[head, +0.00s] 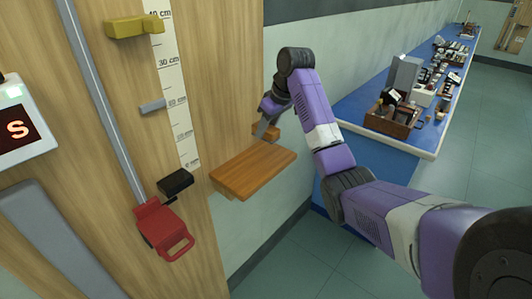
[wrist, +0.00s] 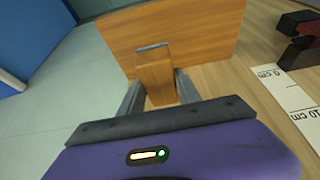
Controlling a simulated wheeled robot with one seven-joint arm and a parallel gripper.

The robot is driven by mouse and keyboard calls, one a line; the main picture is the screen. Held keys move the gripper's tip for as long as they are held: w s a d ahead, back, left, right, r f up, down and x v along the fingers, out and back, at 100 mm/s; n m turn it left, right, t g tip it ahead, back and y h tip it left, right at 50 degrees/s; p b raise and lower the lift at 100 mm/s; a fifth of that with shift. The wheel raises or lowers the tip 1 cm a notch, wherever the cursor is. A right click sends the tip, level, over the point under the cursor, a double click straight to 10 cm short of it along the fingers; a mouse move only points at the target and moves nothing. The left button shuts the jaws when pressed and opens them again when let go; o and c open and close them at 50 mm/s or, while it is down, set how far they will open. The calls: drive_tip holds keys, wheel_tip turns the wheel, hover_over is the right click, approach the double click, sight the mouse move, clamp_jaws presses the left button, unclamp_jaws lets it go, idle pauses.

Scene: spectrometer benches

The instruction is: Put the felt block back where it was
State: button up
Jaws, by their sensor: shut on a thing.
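My gripper (head: 266,126) is near the wooden wall panel, above the back right of a small wooden shelf (head: 250,172). In the wrist view my gripper (wrist: 158,92) is shut on an orange-brown wooden block (wrist: 155,72), which has a thin grey strip at its far end. I take this to be the felt block; the strip may be its felt. It shows in the head view only as a small orange patch (head: 270,133) beside the fingers. The shelf (wrist: 205,25) lies beyond it in the wrist view. I cannot tell whether they touch.
Left of the shelf, a red bracket (head: 160,228) and black block (head: 175,183) sit at the foot of a grey rail (head: 108,100) and centimetre scale (head: 172,75). A yellow piece (head: 135,26) is higher up. A blue bench (head: 370,110) with equipment stands right.

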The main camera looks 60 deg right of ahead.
sight(276, 131)
wheel_tip(276, 131, down, 9)
drive_tip(key=shift+f+p, duration=0.1)
drive_tip(key=shift+p, duration=0.35)
drive_tip(key=o, duration=1.2)
drive_tip(key=v, duration=1.2)
